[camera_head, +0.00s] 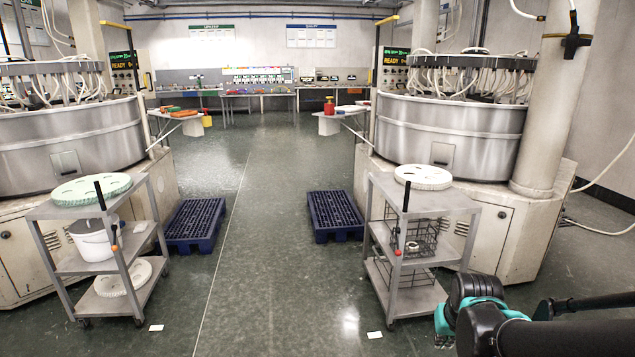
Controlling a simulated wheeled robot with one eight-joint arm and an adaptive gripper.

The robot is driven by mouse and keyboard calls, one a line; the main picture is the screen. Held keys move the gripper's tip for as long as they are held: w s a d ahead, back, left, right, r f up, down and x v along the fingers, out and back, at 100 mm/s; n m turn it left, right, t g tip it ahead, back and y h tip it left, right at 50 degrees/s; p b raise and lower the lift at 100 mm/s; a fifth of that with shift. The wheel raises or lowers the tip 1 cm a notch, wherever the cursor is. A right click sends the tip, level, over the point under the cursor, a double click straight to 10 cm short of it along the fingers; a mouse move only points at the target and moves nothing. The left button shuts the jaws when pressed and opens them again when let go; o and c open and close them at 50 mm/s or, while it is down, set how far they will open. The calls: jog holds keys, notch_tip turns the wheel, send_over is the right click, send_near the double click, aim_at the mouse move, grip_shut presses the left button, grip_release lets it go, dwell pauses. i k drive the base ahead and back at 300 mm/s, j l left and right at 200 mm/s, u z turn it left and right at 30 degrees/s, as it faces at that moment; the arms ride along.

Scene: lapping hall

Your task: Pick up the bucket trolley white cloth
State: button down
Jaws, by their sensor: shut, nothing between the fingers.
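The bucket trolley (72,263), a grey three-shelf cart, stands at the left. A white bucket (92,243) stands on its middle shelf. A small whitish patch that looks like the white cloth (140,227) lies on that shelf, right of the bucket near the back corner; it is too small to make out its folds. A trolley post and a dark-handled tool partly cover the bucket. My black and teal arm shows at the bottom right, far from this trolley. My gripper's fingers cannot be made out in this view.
A pale green perforated disc (92,189) lies on the bucket trolley's top. A second trolley (448,199) with wire baskets stands right, close to my arm. Blue pallets (194,222) (335,214) flank the open middle aisle. White cards (156,327) (375,335) lie on the floor.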

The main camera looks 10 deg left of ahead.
aim_at(140, 228)
jog(key=u, duration=1.7)
jog(key=i+l, duration=0.3)
jog(key=i, duration=0.25)
jog(key=i+l+z, duration=0.1)
jog(key=i+l, duration=0.2)
jog(key=i, duration=0.25)
jog(key=i+l, duration=0.25)
jog(key=i, duration=0.35)
jog(key=i+l+z, duration=0.1)
jog(key=i+l, duration=0.15)
jog(key=i, duration=0.3)
jog(key=i+l, duration=0.2)
jog(key=i, duration=0.4)
jog(key=i+l+z, duration=0.1)
jog(key=i, duration=0.45)
jog(key=i+l, duration=0.25)
jog(key=i, duration=0.35)
jog(key=i+j, duration=0.1)
jog(key=j, duration=0.4)
jog(key=i+z, duration=0.05)
